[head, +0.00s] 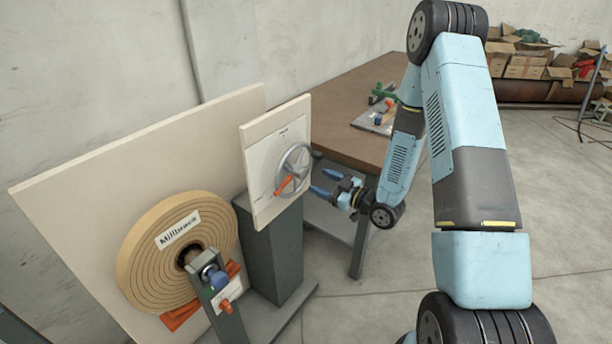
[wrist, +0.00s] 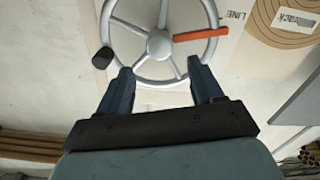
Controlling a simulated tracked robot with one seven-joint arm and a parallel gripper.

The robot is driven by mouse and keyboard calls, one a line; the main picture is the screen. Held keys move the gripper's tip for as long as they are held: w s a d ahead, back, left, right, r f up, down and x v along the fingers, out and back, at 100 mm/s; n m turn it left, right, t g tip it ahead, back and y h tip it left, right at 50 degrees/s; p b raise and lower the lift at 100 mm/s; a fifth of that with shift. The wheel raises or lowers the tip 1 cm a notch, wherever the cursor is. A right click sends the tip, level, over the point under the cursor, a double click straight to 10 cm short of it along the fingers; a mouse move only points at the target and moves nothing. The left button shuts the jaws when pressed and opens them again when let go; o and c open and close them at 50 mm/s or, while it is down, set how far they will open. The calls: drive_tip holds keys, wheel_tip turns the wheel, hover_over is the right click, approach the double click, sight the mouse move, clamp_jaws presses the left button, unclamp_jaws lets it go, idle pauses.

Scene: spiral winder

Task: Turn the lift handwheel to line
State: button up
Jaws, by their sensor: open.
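The handwheel (head: 305,159) is a grey spoked wheel on the upright panel (head: 262,150). An orange bar (head: 284,186) runs along one spoke and out past the rim, toward the lower left. In the wrist view the orange bar (wrist: 201,34) points right, with its end just below the printed word LINE (wrist: 231,18). The handwheel (wrist: 160,44) carries a dark knob (wrist: 102,58) on its left there. My gripper (head: 323,182) is open in front of the wheel, its fingers apart. In the wrist view my gripper (wrist: 160,70) has its fingertips near the lower rim; contact cannot be told.
A large tan roll labelled Millbrack (head: 170,255) stands left of the panel, against a pale board (head: 70,190). A brown table (head: 350,110) with small items stands behind the panel. Boxes (head: 530,60) lie far right.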

sight(304, 173)
drive_tip(key=x, duration=0.6)
drive_tip(key=shift+w+a, duration=0.2)
drive_tip(key=shift+a, duration=0.1)
clamp_jaws()
idle(0.4)
